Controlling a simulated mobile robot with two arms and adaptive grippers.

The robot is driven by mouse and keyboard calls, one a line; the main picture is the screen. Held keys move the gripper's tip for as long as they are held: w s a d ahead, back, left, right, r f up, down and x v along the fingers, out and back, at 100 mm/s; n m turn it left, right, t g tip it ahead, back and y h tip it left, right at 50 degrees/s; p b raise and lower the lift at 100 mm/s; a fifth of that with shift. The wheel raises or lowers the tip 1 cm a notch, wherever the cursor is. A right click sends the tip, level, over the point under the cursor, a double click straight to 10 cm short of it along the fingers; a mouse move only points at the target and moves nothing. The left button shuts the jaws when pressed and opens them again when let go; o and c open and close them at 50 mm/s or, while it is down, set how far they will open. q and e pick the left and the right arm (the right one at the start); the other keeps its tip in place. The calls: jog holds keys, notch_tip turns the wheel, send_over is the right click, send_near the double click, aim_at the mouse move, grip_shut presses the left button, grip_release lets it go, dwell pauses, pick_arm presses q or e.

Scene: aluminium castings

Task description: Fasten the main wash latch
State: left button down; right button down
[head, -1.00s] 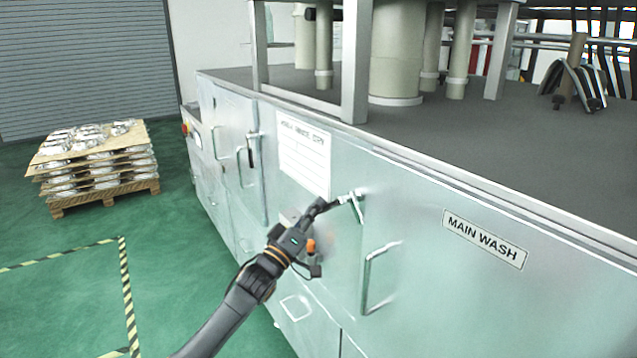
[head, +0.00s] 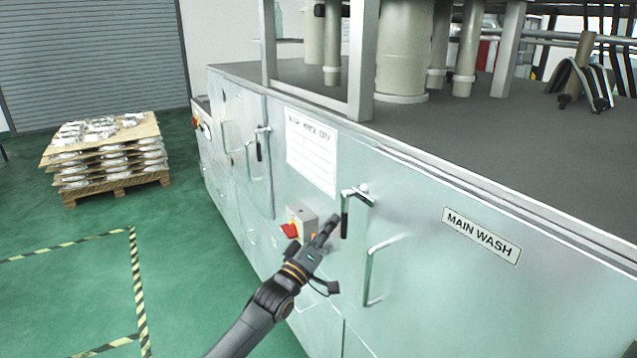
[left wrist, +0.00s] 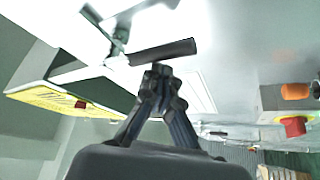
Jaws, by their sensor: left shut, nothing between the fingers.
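The main wash latch (head: 357,193) is a metal lever with a black grip on the panel, left of the MAIN WASH sign (head: 481,235). Its black grip (head: 344,217) hangs straight down. My left gripper (head: 328,229) is shut and empty, just left of and below the grip. In the left wrist view the closed fingertips (left wrist: 158,74) are right by the black grip (left wrist: 162,51); I cannot tell whether they touch it. My right gripper is not in view.
A bar handle (head: 372,272) stands out below the latch. A grey switch box with a red knob (head: 290,230) sits left of my gripper. Another latch (head: 259,143) is farther along the panel. A loaded pallet (head: 105,160) stands on the open green floor.

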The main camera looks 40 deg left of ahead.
pick_arm(q)
jog(key=shift+s+d+f, duration=0.15)
jog(key=shift+d+f, duration=0.05)
jog(key=shift+d, duration=0.15)
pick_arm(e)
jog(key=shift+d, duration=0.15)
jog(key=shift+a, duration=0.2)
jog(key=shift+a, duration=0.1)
